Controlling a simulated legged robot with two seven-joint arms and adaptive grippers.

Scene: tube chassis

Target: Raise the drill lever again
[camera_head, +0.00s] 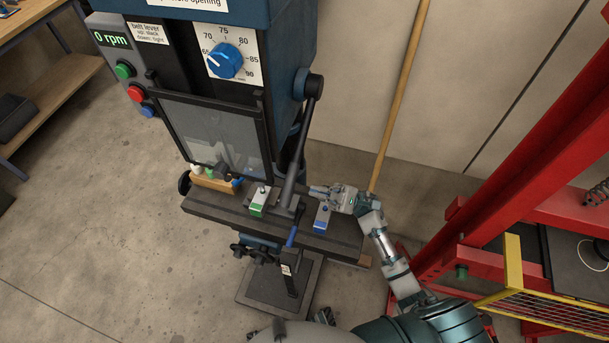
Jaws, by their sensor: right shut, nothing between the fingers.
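The drill press stands at centre left, with a blue head (276,18) and a dark work table (345,232). Its drill lever (303,135) is a dark bar running from the hub (313,86) on the head's right side steeply down to near the table. My right gripper (316,192) is shut and empty, its fingers pointing left, just right of the lever's low end and above the table. I cannot tell whether it touches the lever.
A clear guard (215,135) hangs in front of the head. Small blocks, one green-marked (258,200) and one blue-marked (322,217), stand on the table. A wooden pole (400,95) leans on the wall behind. A red frame (520,190) with a yellow mesh guard (545,308) stands at right.

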